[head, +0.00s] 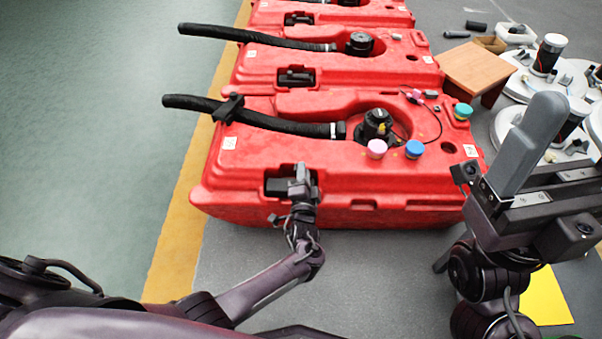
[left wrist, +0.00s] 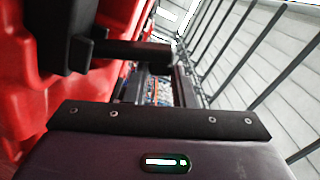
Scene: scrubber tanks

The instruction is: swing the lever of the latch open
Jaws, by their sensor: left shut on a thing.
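The nearest red scrubber tank (head: 350,190) has a dark recess in its front left wall, where the black latch (head: 273,187) sits. My left gripper (head: 302,182) reaches up to this recess from the front and is shut on the latch's lever. The gripper covers the lever and the right part of the latch in the head view. In the left wrist view, black parts (left wrist: 70,35) stand close against the red tank; which of them is the lever I cannot tell. My right gripper (head: 530,145) is at the right, away from the latch, with one grey finger clearly visible.
Similar red tanks (head: 330,68) stand behind, with black hoses (head: 255,120). A brown table (head: 480,68) and white round trays (head: 550,80) are at the right. Floor in front is clear.

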